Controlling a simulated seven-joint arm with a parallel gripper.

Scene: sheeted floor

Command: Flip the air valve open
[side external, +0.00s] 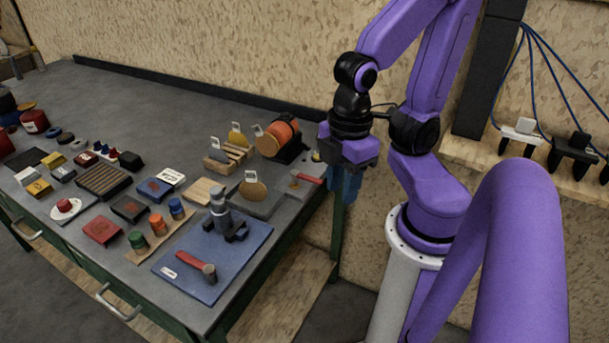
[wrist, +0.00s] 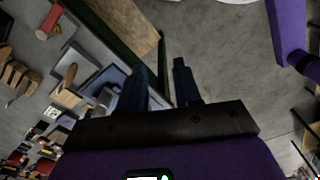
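What looks like the air valve, a red lever (side external: 308,178) on a small grey fitting, sits near the right edge of the workbench in the side view. In the wrist view its red lever (wrist: 50,21) is at the upper left. My gripper (side external: 345,186) hangs just right of the bench edge, pointing down and apart from the lever. In the wrist view my gripper (wrist: 160,82) shows two blue fingers with a gap between them and nothing held. The lever's exact position on its fitting is too small to tell.
A blue mat (side external: 190,248) holds a red-handled tool (side external: 186,261) and a dark clamp-like device. Many small items crowd the bench (side external: 150,105). The back of the bench is clear.

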